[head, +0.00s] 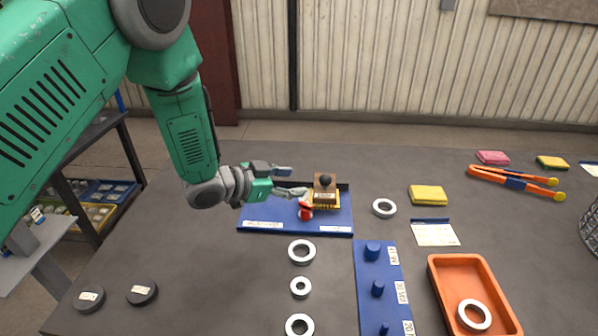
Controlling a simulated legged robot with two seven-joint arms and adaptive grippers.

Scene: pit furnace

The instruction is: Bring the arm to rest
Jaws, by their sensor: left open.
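My left arm comes in from the upper left. Its gripper (295,199) is open above the blue tray (262,227) with white labels. A small red and white object (305,212) is by the fingertips; I cannot tell whether they touch it. A brown block with a dark round knob (324,186) stands on a yellow piece on the tray, just right of the fingertips. The gripper hides part of the tray. My right gripper is not in view.
White rings (302,251) lie in front of the tray. A blue peg board (376,290) and an orange tray (463,270) are to the right. Two dark discs (142,292) lie front left. Yellow sponge (428,195) and orange tongs (513,181) lie farther right. The table's left-middle is clear.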

